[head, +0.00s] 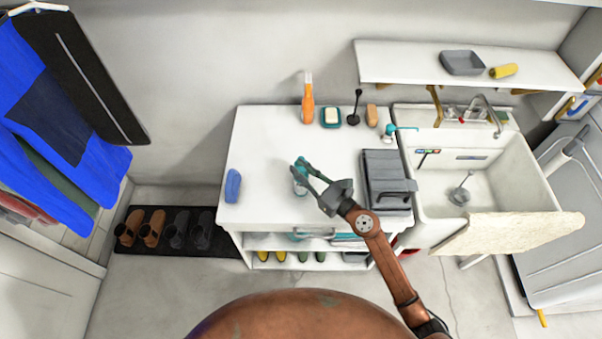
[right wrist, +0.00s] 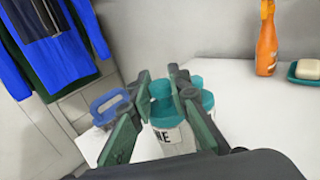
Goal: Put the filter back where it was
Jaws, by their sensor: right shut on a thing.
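My right gripper (head: 304,167) is over the white cabinet top, left of the grey toolbox. In the right wrist view its fingers (right wrist: 160,82) are shut on a white container with a teal top (right wrist: 162,108), with dark lettering on its side. A second teal-topped thing (right wrist: 203,92) shows just behind the right finger. In the head view the held container (head: 299,188) is mostly hidden by the fingers. I cannot tell whether its base touches the cabinet top, or whether it is the filter. My left gripper is not in view.
A grey toolbox (head: 380,180) stands right of my gripper, and a blue handled item (head: 233,186) lies left. An orange bottle (head: 307,103) and a soap dish (head: 330,119) stand at the back. The sink (head: 440,185) is right. The cabinet top's left middle (head: 265,160) is clear.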

